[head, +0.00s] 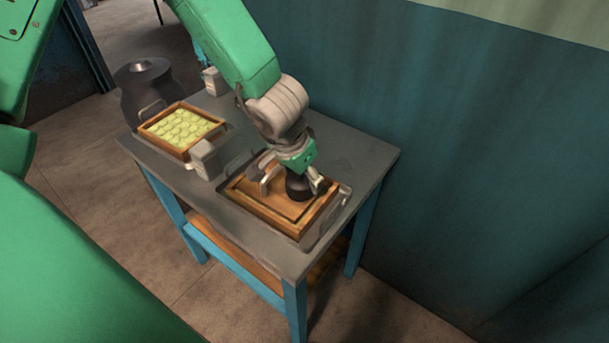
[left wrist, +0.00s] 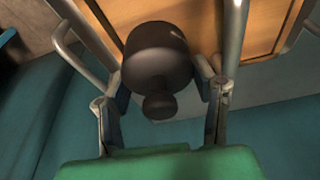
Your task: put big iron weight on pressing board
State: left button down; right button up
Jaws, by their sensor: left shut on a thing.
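A dark, rounded iron weight with a knob (head: 298,188) is at the right part of the wooden pressing board (head: 268,195), which lies inside a wooden frame. I cannot tell whether the weight rests on the board or hangs just above it. My left gripper (head: 292,183) reaches down from above and is shut on the weight. In the left wrist view, the weight (left wrist: 155,55) with its knob sits between the two fingers (left wrist: 163,100), with the wooden board (left wrist: 190,20) behind it. My right gripper is not in view.
The grey-topped table (head: 340,150) has blue legs. A second wooden tray (head: 160,146) holds pale yellow-green pieces. Grey blocks (head: 205,160) stand beside the trays. A large dark vessel (head: 143,85) stands at the left. A teal wall (head: 460,150) is behind, close to the table.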

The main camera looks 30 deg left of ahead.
pick_arm(q)
jog(key=shift+a+p, duration=0.3)
jog(key=shift+a, duration=0.3)
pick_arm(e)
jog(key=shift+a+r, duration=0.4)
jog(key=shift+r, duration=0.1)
pick_arm(q)
jog(key=shift+d, duration=0.1)
jog(key=shift+d, duration=0.2)
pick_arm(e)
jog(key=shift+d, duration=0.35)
pick_arm(q)
jog(key=shift+a+f, duration=0.1)
jog(key=shift+a, duration=0.2)
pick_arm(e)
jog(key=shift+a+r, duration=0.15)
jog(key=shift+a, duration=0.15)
pick_arm(q)
jog(key=shift+d+p, duration=0.2)
jog(key=shift+p, duration=0.15)
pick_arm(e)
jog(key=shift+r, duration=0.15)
pick_arm(q)
jog(key=shift+d, duration=0.25)
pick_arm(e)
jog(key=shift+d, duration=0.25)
